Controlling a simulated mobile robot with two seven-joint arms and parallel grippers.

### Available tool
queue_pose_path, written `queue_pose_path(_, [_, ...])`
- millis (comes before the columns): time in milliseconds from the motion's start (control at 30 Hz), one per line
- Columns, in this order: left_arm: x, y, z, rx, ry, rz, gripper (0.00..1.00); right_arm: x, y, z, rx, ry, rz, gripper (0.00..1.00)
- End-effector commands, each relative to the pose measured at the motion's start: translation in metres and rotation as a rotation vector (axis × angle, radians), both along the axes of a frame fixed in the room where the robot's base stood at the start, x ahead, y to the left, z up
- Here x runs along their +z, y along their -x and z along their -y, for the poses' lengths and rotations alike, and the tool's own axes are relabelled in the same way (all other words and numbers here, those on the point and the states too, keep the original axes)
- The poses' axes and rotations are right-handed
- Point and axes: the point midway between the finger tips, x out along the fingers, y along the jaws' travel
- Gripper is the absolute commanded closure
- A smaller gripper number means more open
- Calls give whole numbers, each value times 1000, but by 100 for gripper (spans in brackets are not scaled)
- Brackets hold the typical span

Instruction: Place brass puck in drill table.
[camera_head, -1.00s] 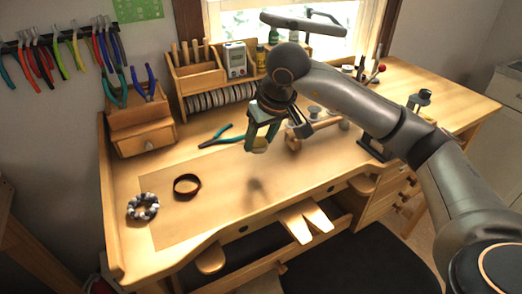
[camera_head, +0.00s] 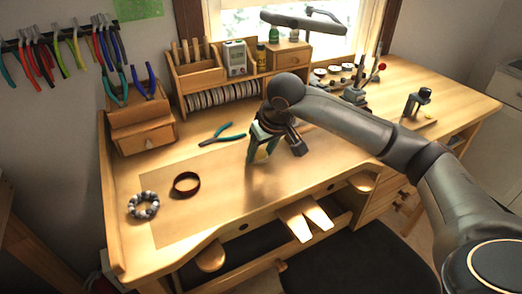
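My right gripper (camera_head: 262,153) is low over the middle of the workbench, fingers pointing down. A small yellowish disc, which looks like the brass puck (camera_head: 263,155), shows between its fingers, and they appear shut on it. Whether the puck touches the bench top is hard to tell. A small dark press-like device on a stand (camera_head: 418,103) at the right of the bench may hold the drill table, but it is too small to be sure. My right arm hides part of the bench behind the gripper. My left gripper is not in view.
Teal pliers (camera_head: 222,134) lie behind and left of the gripper. A dark ring band (camera_head: 186,184) and a beaded bracelet (camera_head: 143,205) lie at the left. A wooden organizer (camera_head: 200,76) and a small drawer box (camera_head: 143,136) stand at the back. The front middle is clear.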

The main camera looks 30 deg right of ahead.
Motion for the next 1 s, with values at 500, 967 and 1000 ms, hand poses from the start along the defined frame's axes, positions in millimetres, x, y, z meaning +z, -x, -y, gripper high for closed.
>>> queue_pose_path(500, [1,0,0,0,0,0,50,2,0,0,-1,0,0,15])
queue_pose_path(967, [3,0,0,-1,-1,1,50,75,28,1,0,0,6,15])
queue_pose_path(1000, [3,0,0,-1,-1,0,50,82,31,1,0,-1,6,15])
